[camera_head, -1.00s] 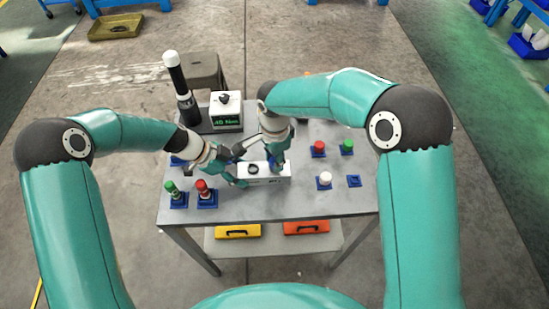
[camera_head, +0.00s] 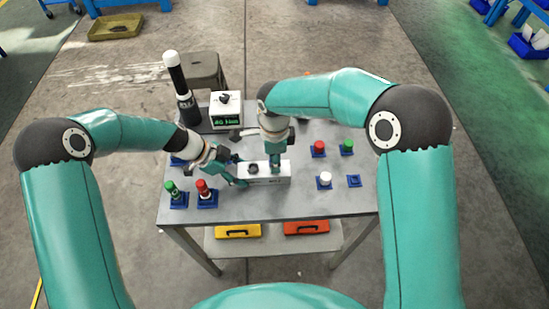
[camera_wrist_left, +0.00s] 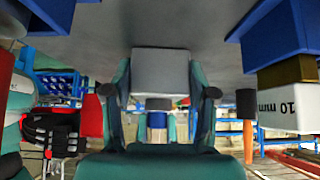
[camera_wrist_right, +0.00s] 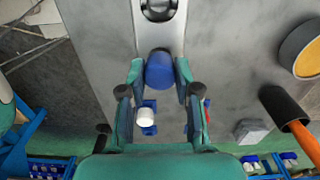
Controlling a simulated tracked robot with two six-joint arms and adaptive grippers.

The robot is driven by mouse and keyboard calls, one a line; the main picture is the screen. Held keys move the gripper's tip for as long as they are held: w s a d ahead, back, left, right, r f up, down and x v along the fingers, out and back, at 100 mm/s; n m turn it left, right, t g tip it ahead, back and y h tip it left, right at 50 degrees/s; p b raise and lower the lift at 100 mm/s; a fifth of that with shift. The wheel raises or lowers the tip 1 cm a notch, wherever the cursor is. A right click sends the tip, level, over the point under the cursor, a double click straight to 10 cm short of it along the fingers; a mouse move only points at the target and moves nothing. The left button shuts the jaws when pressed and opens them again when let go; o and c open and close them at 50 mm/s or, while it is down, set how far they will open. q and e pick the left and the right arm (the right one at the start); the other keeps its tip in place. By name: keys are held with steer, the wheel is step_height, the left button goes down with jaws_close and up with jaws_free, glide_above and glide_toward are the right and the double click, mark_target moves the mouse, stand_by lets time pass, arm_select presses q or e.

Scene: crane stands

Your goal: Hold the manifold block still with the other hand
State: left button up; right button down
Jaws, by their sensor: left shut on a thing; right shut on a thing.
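The manifold block (camera_head: 268,181) is a pale grey bar lying on the table's front middle. A round dark port shows in its top in the right wrist view (camera_wrist_right: 158,8). My left gripper (camera_head: 241,178) is shut on the block's left end; in the left wrist view the block (camera_wrist_left: 160,66) sits between its fingers. My right gripper (camera_head: 275,167) points down over the block's right part. It is shut on a blue cylindrical plug (camera_wrist_right: 160,70), at the block's end in the right wrist view. I cannot tell how deep the plug sits in the block.
Green (camera_head: 171,187) and red (camera_head: 203,187) capped pieces stand in blue holders at left. A white box with a green display (camera_head: 226,111) stands behind.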

steer(key=m, duration=0.5)
steer(key=c, duration=0.7)
jaws_free()
steer(key=shift+c, duration=0.2)
steer(key=shift+c, duration=0.3)
steer(key=shift+c, duration=0.5)
